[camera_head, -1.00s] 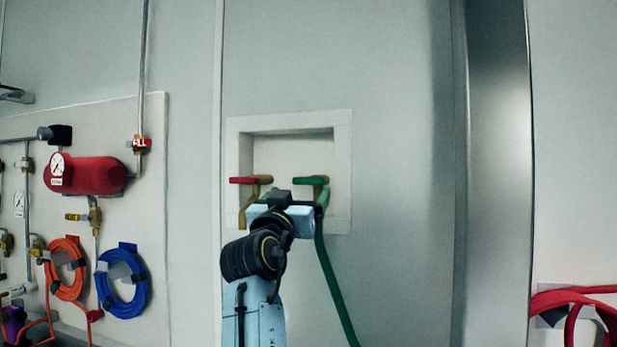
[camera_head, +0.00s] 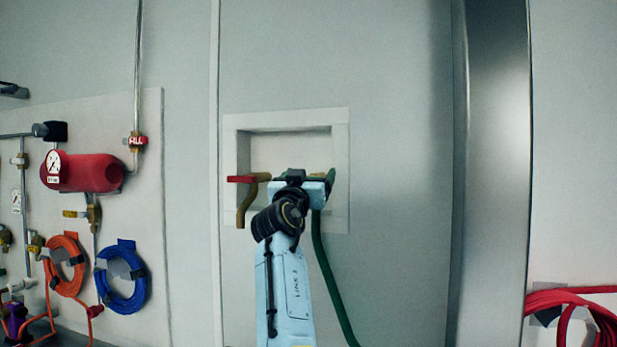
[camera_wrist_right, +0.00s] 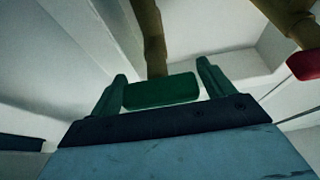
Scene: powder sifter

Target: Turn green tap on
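The green tap handle (camera_wrist_right: 161,90) shows in the right wrist view on a brass tap (camera_wrist_right: 153,40). In that view my right gripper (camera_wrist_right: 161,72) is open, with one finger at each end of the green handle and narrow gaps beside it. In the head view my right gripper (camera_head: 308,177) is in front of the recessed wall box and hides most of the green tap. A green hose (camera_head: 322,270) hangs down below it. My left gripper is not in view.
A red-handled tap (camera_head: 242,179) is just left of my right gripper; its red handle (camera_wrist_right: 304,65) also shows at the right wrist view's edge. The white recess frame (camera_head: 340,150) surrounds both taps. Coiled hoses (camera_head: 123,280) and a red tank (camera_head: 95,173) are on the left.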

